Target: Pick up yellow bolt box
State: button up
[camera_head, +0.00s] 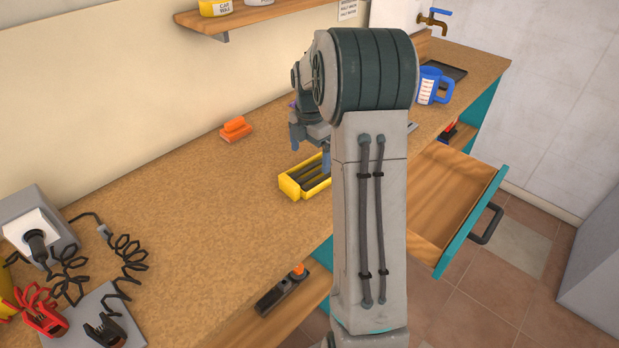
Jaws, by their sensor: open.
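The yellow bolt box (290,186) stands on the brown worktop, near its front edge, with several dark bolts lying in it. My arm hides its right end. My gripper (311,145) is above the worktop at the far end of the box, with its fingers pointing down. It is open, with one finger to the left and the other to the right, close to the box. I cannot tell whether the right finger touches the box. No object shows between the fingers.
An orange object (235,129) lies left of the box. A blue measuring cup (434,86) stands at the back right. An open drawer (447,201) juts out at the right. Black coiled cables and clamps (104,330) lie front left. The worktop (190,215) between is clear.

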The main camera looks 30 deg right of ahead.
aim_at(310, 175)
jog(key=shift+s+f+p, duration=0.1)
jog(key=shift+f+p, duration=0.2)
jog(key=shift+f, duration=2.9)
jog(key=shift+c, duration=0.3)
jog(key=c, duration=0.8)
